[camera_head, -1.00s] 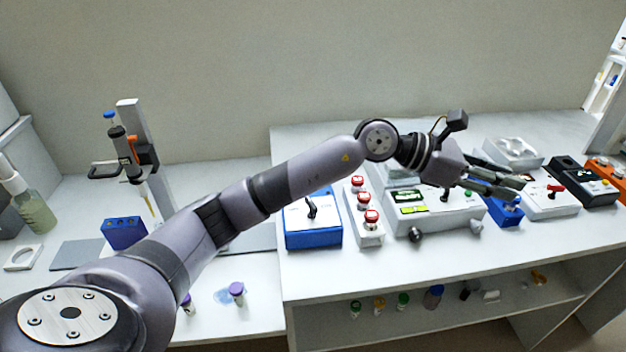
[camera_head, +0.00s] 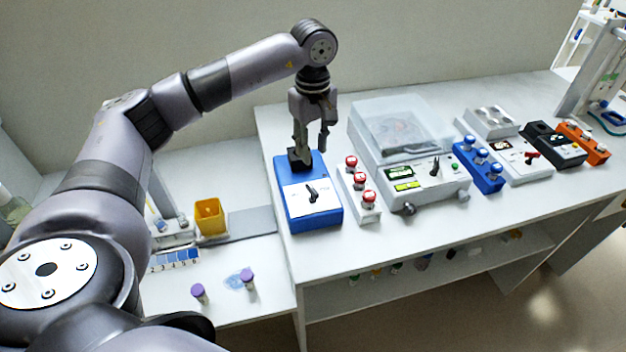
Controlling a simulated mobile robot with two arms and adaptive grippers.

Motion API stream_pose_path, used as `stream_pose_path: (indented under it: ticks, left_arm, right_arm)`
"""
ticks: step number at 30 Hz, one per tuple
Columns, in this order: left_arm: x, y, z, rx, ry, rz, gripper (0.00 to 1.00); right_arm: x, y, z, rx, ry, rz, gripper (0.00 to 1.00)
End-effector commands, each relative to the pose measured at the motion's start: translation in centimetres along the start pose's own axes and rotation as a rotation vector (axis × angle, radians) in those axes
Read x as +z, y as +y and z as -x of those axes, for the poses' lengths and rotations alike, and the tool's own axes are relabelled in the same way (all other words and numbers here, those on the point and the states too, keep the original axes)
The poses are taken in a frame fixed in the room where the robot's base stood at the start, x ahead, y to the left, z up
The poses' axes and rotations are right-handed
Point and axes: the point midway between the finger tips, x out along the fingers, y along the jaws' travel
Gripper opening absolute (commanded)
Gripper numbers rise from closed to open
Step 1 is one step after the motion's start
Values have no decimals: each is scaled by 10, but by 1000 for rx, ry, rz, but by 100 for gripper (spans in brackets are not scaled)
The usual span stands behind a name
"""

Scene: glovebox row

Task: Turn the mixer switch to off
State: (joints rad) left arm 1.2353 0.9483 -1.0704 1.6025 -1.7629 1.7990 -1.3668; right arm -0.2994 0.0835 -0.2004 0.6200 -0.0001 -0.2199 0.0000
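The mixer appears to be the blue box (camera_head: 317,219) with a white top panel, left on the raised bench. Its black lever switch (camera_head: 312,192) sits on the panel, and a black cup (camera_head: 297,158) stands at the back of its top. I cannot read the labels beside the switch. My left gripper (camera_head: 312,149) points down with its fingers apart and empty. It is over the back part of the box, near the cup and behind the switch. Whether it touches the cup is unclear. My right gripper is not in view.
A white block with red buttons (camera_head: 368,210) stands just right of the blue box. Further right are a clear-lidded machine (camera_head: 423,195), a blue button block (camera_head: 484,177) and other devices. A yellow container (camera_head: 210,216) and purple-capped vials (camera_head: 248,278) are on the lower left bench.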

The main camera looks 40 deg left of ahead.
Motion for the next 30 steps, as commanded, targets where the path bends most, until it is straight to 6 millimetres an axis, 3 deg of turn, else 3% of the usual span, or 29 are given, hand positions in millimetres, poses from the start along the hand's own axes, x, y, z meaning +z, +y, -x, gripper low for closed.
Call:
stream_pose_path:
  ticks: [9, 15, 21, 30]
  left_arm:
    - [1, -2, -68, -5, -2, 0, 30]
    - [1, 0, -103, -2, -3, 1, 30]
    - [1, 0, -121, 1, -1, -1, 30]
    - [1, 0, -124, 2, -1, 0, 30]
  right_arm:
    - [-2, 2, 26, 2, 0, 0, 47]
    - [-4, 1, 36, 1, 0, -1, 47]
    - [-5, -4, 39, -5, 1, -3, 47]
    - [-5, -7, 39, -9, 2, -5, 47]
